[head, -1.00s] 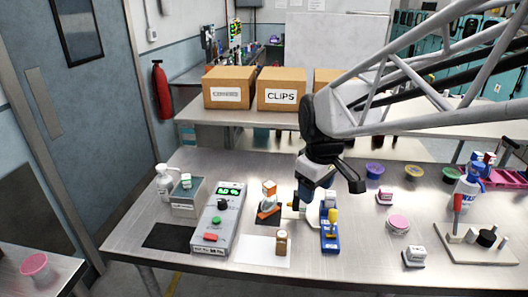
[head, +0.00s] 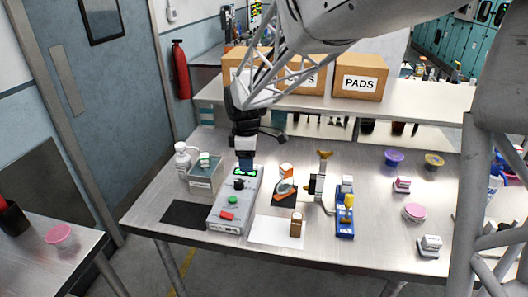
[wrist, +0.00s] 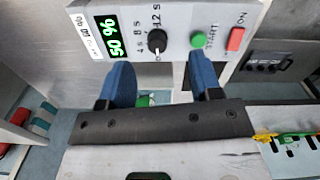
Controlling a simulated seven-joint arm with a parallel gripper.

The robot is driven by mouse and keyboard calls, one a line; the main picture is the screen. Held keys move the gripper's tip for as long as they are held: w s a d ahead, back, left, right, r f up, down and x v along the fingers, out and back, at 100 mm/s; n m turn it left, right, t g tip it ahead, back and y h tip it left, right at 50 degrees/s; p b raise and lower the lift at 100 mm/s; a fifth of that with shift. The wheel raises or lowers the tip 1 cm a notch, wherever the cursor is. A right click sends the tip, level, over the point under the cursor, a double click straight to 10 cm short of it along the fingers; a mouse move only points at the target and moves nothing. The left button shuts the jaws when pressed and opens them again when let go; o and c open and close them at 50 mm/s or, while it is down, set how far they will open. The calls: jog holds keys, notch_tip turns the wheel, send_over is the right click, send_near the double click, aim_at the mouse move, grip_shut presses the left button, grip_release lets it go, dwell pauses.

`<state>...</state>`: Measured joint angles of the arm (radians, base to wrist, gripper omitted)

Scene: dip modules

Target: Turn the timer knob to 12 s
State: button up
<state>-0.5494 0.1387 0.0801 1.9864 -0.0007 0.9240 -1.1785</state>
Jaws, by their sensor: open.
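The timer box (head: 222,214) is a grey unit on the table with a lit green display, a black knob (head: 239,184), a green button and a red button. In the wrist view the black knob (wrist: 157,40) has marks 4, 8 and 12 s beside it; a small pale line shows on its face, but I cannot tell surely which mark it points at. The display (wrist: 113,36) reads 50 %. My gripper (head: 245,164) is above the display end of the box. In the wrist view its blue fingers (wrist: 163,76) are apart and empty, near the knob and not around it.
A bottle (head: 183,160) and a grey bin (head: 203,178) stand left of the box. An orange-and-white item (head: 286,182), a white sheet (head: 272,232) and a blue device (head: 345,222) lie to its right. A black mat (head: 186,213) lies at the left.

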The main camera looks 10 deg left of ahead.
aim_at(239, 181)
jog(key=shift+w+a+f+n, duration=0.15)
jog(key=shift+a+f+n, duration=0.1)
jog(key=shift+a, duration=0.3)
jog(key=shift+w+a+f+n, duration=0.15)
jog(key=shift+a+f, duration=0.15)
jog(key=shift+a, duration=0.3)
jog(key=shift+w+a+f+n, duration=0.1)
jog(key=shift+a+f+n, duration=0.15)
jog(key=shift+a, duration=0.3)
jog(key=shift+f, duration=0.1)
jog(key=shift+f, duration=3.8)
jog(key=c, duration=0.9)
